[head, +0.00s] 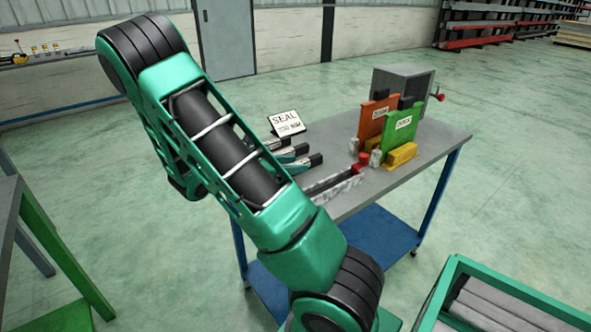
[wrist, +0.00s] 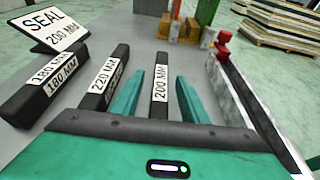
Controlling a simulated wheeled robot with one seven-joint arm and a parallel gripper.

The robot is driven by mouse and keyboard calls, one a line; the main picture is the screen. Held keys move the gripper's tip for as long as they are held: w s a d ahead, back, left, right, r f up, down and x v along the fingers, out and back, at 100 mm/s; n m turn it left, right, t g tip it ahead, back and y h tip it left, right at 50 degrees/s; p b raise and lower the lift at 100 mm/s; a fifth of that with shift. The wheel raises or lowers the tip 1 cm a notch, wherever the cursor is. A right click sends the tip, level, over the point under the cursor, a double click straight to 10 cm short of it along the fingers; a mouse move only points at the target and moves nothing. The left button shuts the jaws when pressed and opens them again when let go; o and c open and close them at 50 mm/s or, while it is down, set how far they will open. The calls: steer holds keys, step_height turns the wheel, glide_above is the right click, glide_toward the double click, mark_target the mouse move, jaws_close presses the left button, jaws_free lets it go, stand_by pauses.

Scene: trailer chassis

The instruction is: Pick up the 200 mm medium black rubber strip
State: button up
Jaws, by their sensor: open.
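The black 200 mm strip (wrist: 161,62) lies on the grey table in the wrist view, with a white "200 MM" label on it. My gripper (wrist: 160,78) is open, with one teal finger on each side of this strip and a visible gap to both. The strip's near end is hidden by my gripper body. A black strip marked "220 MM" (wrist: 117,60) lies just left of the left finger. A thicker black piece marked "180 MM" (wrist: 25,112) lies further left. In the head view my arm hides much of this area.
A sign (wrist: 52,28) reading "SEAL 200 MM" stands behind the strips. A grey channel (wrist: 230,92) with a red part (wrist: 223,45) lies close on the right. Orange (head: 374,120) and green (head: 400,130) labelled holders stand further back on the table (head: 432,150).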

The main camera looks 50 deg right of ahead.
jaws_close()
